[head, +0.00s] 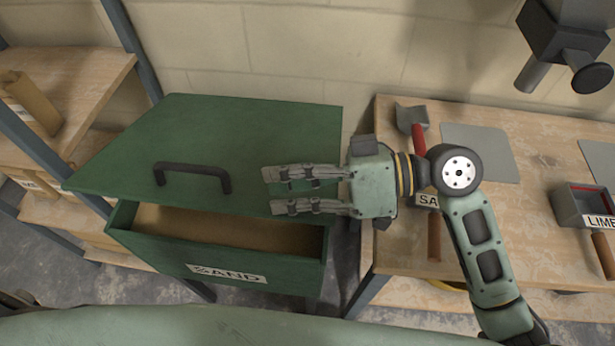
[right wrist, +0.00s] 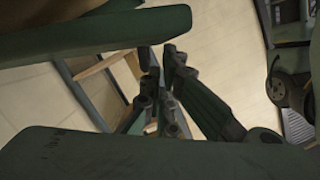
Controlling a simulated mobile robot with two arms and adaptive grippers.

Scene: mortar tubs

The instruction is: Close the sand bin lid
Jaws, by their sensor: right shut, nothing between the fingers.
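The green sand bin (head: 215,262), labelled SAND, stands left of the wooden bench. Its green lid (head: 235,135) is partly open, its front edge raised above the bin's front wall. Sand-coloured material shows in the gap. A black bar handle (head: 193,176) sits near the lid's front edge. My right gripper (head: 272,191) points left at the lid's front right part, right of the handle; whether it touches the lid cannot be told. It is shut and empty. In the right wrist view its fingers (right wrist: 165,105) show between two green surfaces. My left gripper is not in view.
The wooden bench (head: 400,240) at the right bears a red-handled tool (head: 419,138), grey sheets (head: 480,150) and a tub labelled LIME (head: 590,205). A dark fixture (head: 562,40) hangs at top right. Wooden shelves (head: 70,85) with blue-grey posts stand at the left.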

